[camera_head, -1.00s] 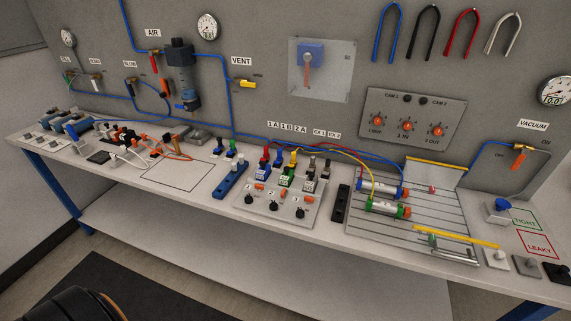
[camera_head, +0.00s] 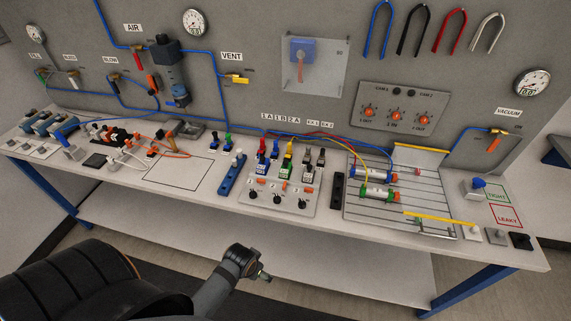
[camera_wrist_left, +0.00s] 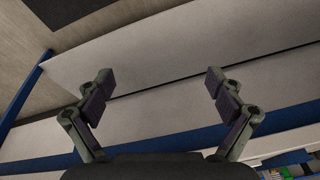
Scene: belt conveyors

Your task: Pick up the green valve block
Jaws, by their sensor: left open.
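The green valve block (camera_head: 286,170) stands in the middle of a row of valve blocks on a light panel on the bench, between a blue block (camera_head: 262,165) and grey-white blocks (camera_head: 307,170). Tubes run from the row. My left arm comes in at the lower left of the head view, its end (camera_head: 252,264) in front of the bench, well apart from the green block. In the left wrist view my left gripper (camera_wrist_left: 160,88) is open and empty, its two fingers wide apart. My right gripper is not in view.
A blue rail (camera_head: 231,176) stands left of the panel and a black strip (camera_head: 338,190) right of it. A grooved plate (camera_head: 400,224) with cylinders lies farther right. The bench front edge and lower shelf (camera_head: 330,260) lie between my arm and the blocks.

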